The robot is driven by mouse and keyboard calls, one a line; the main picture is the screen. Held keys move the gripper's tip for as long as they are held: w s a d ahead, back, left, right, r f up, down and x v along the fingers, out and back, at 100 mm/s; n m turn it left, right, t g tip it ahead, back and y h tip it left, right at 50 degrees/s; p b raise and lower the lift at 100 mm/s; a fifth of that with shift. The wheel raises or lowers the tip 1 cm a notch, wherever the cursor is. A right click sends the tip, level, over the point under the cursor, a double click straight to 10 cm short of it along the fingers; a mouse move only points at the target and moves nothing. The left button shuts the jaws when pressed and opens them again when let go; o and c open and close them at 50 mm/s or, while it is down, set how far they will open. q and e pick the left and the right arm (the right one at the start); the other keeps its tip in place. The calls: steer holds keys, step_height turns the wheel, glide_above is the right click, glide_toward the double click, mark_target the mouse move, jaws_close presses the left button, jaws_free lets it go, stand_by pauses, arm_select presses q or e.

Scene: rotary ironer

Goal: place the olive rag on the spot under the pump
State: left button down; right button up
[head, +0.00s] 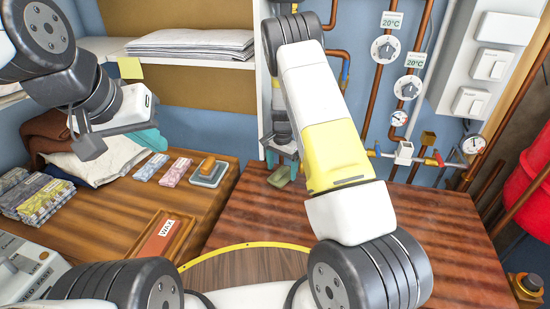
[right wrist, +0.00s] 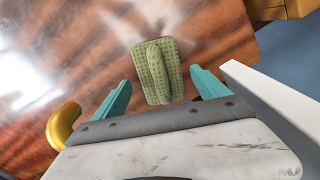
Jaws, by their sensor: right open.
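The olive rag (right wrist: 148,75) is a textured green cloth with a raised fold along its middle. It lies on the reddish wooden worktop and also shows in the head view (head: 280,177), partly hidden behind my right arm. My right gripper (right wrist: 161,80) is open, its two teal fingers on either side of the rag's near end and apart from it. Whether the fingers are down at the rag's height is unclear. My left gripper (head: 88,145) is at the left, above the folded cloths; its jaw opening is unclear. I cannot make out the pump or the spot under it for certain.
A brass-coloured curved part (right wrist: 64,124) is close to the left finger in the right wrist view. Pipes and gauges (head: 398,118) line the back wall. A wax tray (head: 165,238), a grey-and-brown block (head: 208,173) and folded cloths (head: 45,198) occupy the left table. The right worktop (head: 450,240) is clear.

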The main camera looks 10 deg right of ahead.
mark_target(282, 171)
step_height(282, 171, up, 10)
steer(key=shift+r, duration=0.25)
stand_by(2.1)
